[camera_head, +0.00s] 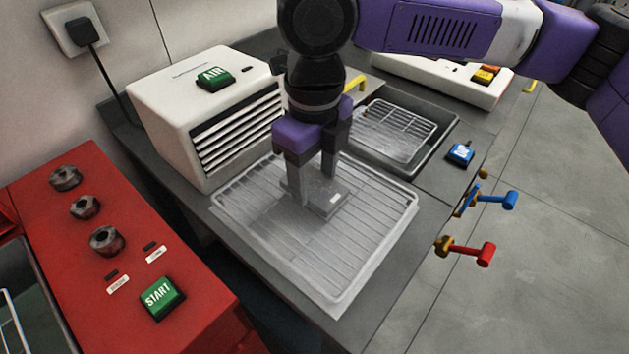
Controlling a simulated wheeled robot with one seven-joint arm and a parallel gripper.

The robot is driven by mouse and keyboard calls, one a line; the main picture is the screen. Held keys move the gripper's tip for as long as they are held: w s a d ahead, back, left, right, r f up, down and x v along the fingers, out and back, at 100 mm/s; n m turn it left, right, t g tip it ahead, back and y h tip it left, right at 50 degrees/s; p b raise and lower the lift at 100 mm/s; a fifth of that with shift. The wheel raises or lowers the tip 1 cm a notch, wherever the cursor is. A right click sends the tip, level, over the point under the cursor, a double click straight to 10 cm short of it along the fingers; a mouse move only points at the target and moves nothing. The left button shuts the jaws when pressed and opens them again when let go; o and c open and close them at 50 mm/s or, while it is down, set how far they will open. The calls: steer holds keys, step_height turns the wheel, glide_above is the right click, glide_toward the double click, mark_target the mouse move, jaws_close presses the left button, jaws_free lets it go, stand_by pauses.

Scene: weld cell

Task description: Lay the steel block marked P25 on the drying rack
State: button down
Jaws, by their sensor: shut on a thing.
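A grey steel block (326,204) with a small white label is between the fingers of my gripper (314,190). The label is too small to read. My gripper points down and is shut on the block. The drying rack (262,246), a wire rack in a clear tray, lies on the grey bench below. The block is at or just above the rack's upper middle part; I cannot tell whether it touches the wires. My fingers hide part of the block.
A white blower box (170,117) with a green AIR button (214,77) stands behind left. A dark basin with a smaller wire rack (398,128) is behind right. Blue (497,199) and red (475,252) valve handles stick out at right. A red panel with a START button (161,297) is at left.

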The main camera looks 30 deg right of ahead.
mark_target(315, 185)
steer(key=shift+f, duration=0.55)
steer(key=c, duration=0.5)
jaws_free()
steer(key=shift+f, duration=0.15)
step_height(315, 185, up, 12)
steer(key=shift+r+p, duration=0.15)
steer(key=shift+p, duration=0.55)
